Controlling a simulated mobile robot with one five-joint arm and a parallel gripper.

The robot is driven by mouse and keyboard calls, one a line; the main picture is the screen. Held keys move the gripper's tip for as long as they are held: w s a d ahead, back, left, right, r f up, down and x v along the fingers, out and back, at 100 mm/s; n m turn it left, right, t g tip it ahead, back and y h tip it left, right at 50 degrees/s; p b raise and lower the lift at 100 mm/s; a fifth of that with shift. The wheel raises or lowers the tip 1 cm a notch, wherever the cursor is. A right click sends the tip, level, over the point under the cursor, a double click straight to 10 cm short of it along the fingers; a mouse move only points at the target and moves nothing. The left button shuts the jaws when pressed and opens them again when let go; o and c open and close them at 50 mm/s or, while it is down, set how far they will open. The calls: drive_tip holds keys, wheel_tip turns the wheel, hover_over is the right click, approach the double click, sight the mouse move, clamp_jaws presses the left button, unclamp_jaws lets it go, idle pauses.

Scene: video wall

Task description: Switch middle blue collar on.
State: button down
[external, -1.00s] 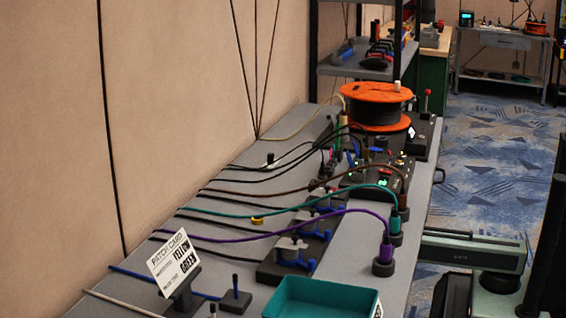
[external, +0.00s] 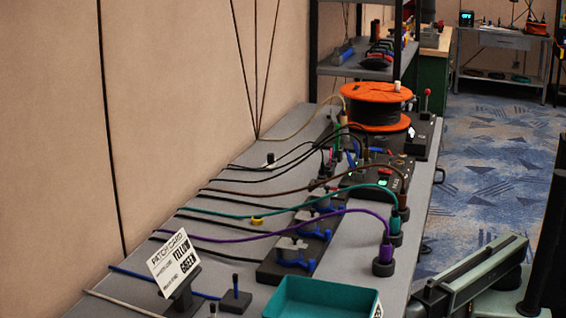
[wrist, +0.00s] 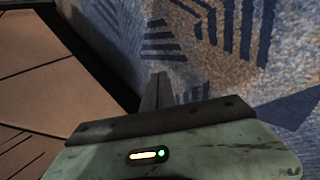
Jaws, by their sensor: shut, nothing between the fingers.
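The middle blue collar (external: 311,234) sits between the near one (external: 296,262) and the far one (external: 329,208). Small details of the collars are hard to make out. My gripper (wrist: 157,92) shows in the wrist view as dark fingers, shut and empty, over blue patterned carpet. It is away from the collars, and none of them shows in the wrist view. My pale green arm is at the lower right of the external view, beside the bench.
Purple (external: 270,236) and green (external: 300,205) cables arch over the blocks to upright plugs. A teal tray (external: 322,305) and a patch card (external: 174,262) stand nearer. An orange reel (external: 377,92) stands beyond. Carpeted floor lies open at right.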

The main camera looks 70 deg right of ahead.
drive_tip(key=s+a+r+n+t+y+p, duration=0.1)
drive_tip(key=s+a+r+n+t+p, duration=0.2)
drive_tip(key=s+a, duration=0.55)
drive_tip(key=s+a+r+n+t+y+p, duration=0.1)
drive_tip(key=s+a+r+n+p, duration=0.1)
drive_tip(key=s+a+r, duration=0.5)
drive_tip(key=s+a+r+n+g+y+p, duration=0.25)
drive_tip(key=a+r+p, duration=0.45)
drive_tip(key=r+p, duration=0.4)
drive_tip(key=s+a+r+n+g+y+p, duration=0.1)
drive_tip(key=a+r+n+g+y+p, duration=0.25)
drive_tip(key=a+r+p, duration=0.7)
drive_tip(key=s+a+r+n+g+y+p, duration=0.25)
drive_tip(key=r+p, duration=0.55)
drive_tip(key=p, duration=0.6)
drive_tip(key=w+d+r+g+y+p, duration=0.1)
drive_tip(key=w+r+p, duration=0.85)
drive_tip(key=r, duration=0.25)
drive_tip(key=w+d+r+g+y+p, duration=0.1)
drive_tip(key=w+r+p, duration=0.8)
drive_tip(key=r+p, duration=0.2)
drive_tip(key=w+d+f+h, duration=0.1)
drive_tip(key=w+d+h, duration=0.1)
drive_tip(key=w+d, duration=0.3)
drive_tip(key=w+d+f+m+h+p, duration=0.1)
drive_tip(key=w+d, duration=0.5)
drive_tip(key=d, duration=0.6)
drive_tip(key=shift+w+d+f+h+p, duration=0.25)
drive_tip(key=shift+d+f+h+p, duration=0.1)
drive_tip(key=shift+h, duration=0.2)
